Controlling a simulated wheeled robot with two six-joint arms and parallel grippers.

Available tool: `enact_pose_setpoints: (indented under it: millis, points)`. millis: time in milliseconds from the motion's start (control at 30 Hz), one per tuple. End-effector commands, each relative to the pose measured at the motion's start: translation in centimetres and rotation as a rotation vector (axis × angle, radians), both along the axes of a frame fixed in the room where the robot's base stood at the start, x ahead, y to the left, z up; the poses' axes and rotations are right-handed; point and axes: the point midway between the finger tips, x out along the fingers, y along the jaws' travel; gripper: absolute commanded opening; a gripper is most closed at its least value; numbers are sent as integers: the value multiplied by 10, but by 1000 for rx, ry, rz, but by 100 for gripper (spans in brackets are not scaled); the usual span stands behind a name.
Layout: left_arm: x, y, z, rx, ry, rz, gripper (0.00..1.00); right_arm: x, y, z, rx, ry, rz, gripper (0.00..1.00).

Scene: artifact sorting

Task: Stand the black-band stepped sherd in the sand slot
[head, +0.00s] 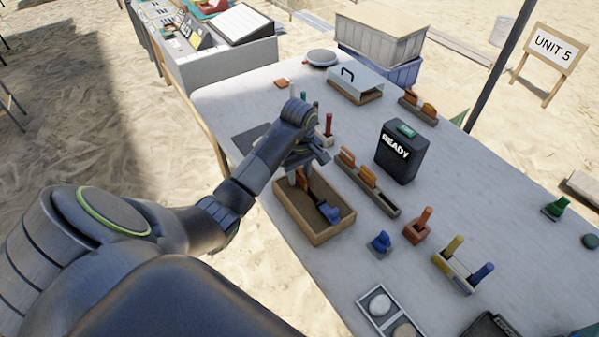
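My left gripper (299,177) points down over the back part of a wooden tray (291,222). An orange-brown sherd (304,182) shows right at its fingertips; whether the fingers are closed on it is too small to tell, and I cannot make out a black band or steps. A long grey slotted holder (386,204) lies just right of the tray, with orange-brown sherds (367,175) standing in its far half; its near half looks empty. I cannot tell whether it holds sand. My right gripper is not in view.
A blue-handled tool (329,212) lies in the tray. A black READY box (397,152) stands right of the holder. Blue (380,242) and orange (418,226) handled pieces stand nearer. Another sherd holder (417,109) is farther back.

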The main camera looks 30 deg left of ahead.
Motion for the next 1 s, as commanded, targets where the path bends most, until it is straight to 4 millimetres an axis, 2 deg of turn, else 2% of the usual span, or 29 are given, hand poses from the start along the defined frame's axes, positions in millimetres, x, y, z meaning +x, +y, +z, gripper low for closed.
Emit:
enact_pose_setpoints:
  millis: [367,467,600,1000]
  points:
    - [0,0,3,1,-1,0,34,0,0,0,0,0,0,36]
    - [1,0,11,1,-3,-1,34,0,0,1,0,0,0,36]
    - [1,0,32,2,-5,-1,34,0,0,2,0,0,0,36]
    - [0,0,82,0,0,0,34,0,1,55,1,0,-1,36]
